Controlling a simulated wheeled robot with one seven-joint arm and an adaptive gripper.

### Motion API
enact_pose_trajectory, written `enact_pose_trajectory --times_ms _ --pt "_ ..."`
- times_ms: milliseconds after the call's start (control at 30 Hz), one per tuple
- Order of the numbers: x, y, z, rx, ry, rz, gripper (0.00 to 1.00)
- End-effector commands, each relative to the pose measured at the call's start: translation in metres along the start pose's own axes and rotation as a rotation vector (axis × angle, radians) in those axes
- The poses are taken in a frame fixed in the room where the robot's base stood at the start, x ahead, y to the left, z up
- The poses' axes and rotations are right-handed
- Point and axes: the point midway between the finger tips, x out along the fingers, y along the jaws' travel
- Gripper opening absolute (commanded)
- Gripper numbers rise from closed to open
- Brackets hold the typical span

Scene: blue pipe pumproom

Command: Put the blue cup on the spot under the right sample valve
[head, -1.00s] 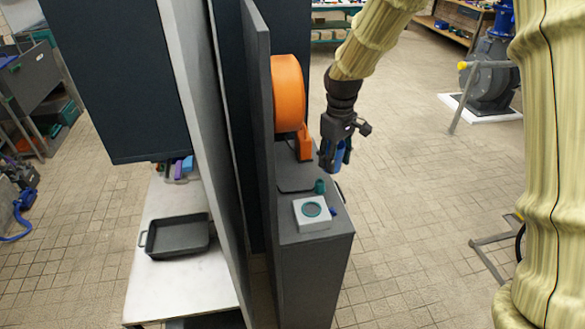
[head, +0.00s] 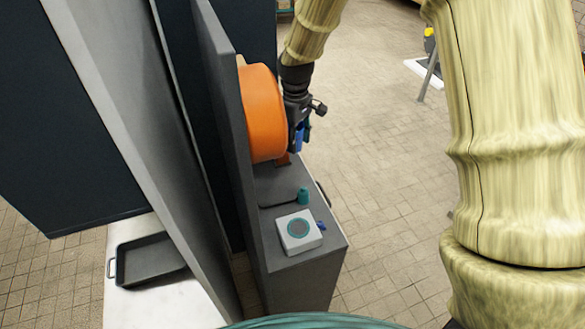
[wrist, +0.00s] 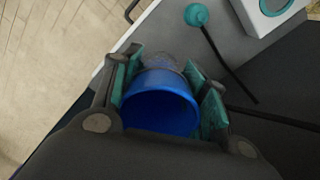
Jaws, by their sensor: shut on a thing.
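My gripper (head: 298,140) is shut on the blue cup (wrist: 160,108). In the wrist view the cup sits between the teal finger pads, its open mouth facing the camera. In the head view only a small blue part of the cup (head: 299,137) shows at the gripper's end, beside the orange reel. A grey rounded shape (wrist: 163,62) shows just beyond the cup; I cannot tell what it is. I cannot make out the right sample valve or the spot under it in either view.
A grey cabinet top (head: 285,258) carries a white box (head: 287,241) with a teal-ringed disc and a small teal knob (head: 303,196). The orange reel (head: 262,112) stands close left of my gripper, by an upright panel (head: 222,115). A dark tray (head: 150,262) lies lower left. Open floor lies right.

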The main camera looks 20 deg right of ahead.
Motion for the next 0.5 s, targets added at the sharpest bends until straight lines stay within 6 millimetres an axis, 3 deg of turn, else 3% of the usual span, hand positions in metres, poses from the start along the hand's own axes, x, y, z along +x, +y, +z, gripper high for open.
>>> enact_pose_trajectory --times_ms 500 --pt "0.071 0.001 0.003 0.003 -0.003 -0.002 0.25"
